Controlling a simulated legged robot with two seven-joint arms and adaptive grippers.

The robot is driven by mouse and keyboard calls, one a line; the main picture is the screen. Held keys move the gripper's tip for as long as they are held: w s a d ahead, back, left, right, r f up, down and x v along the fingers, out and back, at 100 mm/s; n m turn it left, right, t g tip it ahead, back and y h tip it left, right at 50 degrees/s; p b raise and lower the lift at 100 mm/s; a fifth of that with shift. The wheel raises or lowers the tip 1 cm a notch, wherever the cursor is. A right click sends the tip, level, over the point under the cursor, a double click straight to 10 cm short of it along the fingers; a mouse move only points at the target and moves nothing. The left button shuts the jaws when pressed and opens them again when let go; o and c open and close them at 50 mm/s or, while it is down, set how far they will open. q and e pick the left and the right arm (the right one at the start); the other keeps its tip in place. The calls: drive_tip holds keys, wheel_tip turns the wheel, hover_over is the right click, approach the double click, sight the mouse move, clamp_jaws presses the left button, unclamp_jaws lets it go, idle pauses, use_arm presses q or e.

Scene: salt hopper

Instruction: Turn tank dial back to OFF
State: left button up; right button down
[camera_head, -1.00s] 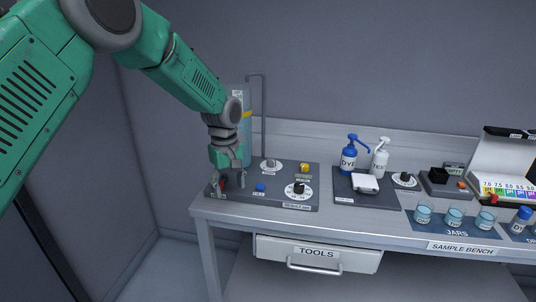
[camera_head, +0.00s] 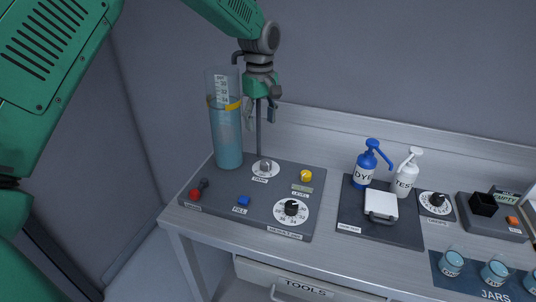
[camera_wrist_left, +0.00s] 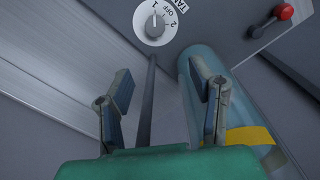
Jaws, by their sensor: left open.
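The tank dial (camera_head: 265,167) is a grey knob on a white round plate at the back of the dark panel. In the left wrist view the dial (camera_wrist_left: 155,23) sits at the top, with marks 1, OFF and 2; I cannot tell surely which mark the knob points at. My left gripper (camera_head: 260,113) is open and empty, above and behind the panel, apart from the dial. Its two fingers (camera_wrist_left: 162,85) show spread in the left wrist view. My right gripper is not in view.
A tall clear tank (camera_head: 227,135) of blue liquid stands left of the dial, close to my left gripper. A thin dark pipe (camera_head: 258,135) rises behind the dial. A red-tipped lever (camera_head: 197,193), blue button (camera_head: 243,200), yellow knob (camera_head: 306,175) and black dial (camera_head: 291,208) share the panel.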

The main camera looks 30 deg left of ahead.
sight(265, 161)
use_arm(q)
wheel_tip(265, 161, down, 14)
drive_tip(key=shift+w+r+p, duration=0.1)
drive_tip(key=shift+r+p, duration=0.15)
drive_tip(key=shift+p, duration=0.25)
drive_tip(key=shift+d+f, duration=0.15)
drive_tip(key=shift+f, duration=0.05)
drive_tip(key=shift+d+r, duration=0.15)
drive_tip(key=shift+d, duration=0.45)
drive_tip(key=shift+d+r, duration=0.15)
drive_tip(key=shift+d, duration=0.65)
drive_tip(key=shift+c, duration=0.8)
drive_tip(key=shift+r, duration=0.1)
drive_tip(key=c, duration=0.7)
drive_tip(key=shift+a, duration=0.3)
clamp_jaws()
drive_tip(key=shift+c, duration=1.3)
unclamp_jaws()
drive_tip(key=shift+a, duration=0.3)
drive_tip(key=shift+a+f, duration=0.25)
drive_tip(key=shift+a, duration=0.2)
clamp_jaws()
unclamp_jaws()
drive_tip(key=shift+d, duration=0.1)
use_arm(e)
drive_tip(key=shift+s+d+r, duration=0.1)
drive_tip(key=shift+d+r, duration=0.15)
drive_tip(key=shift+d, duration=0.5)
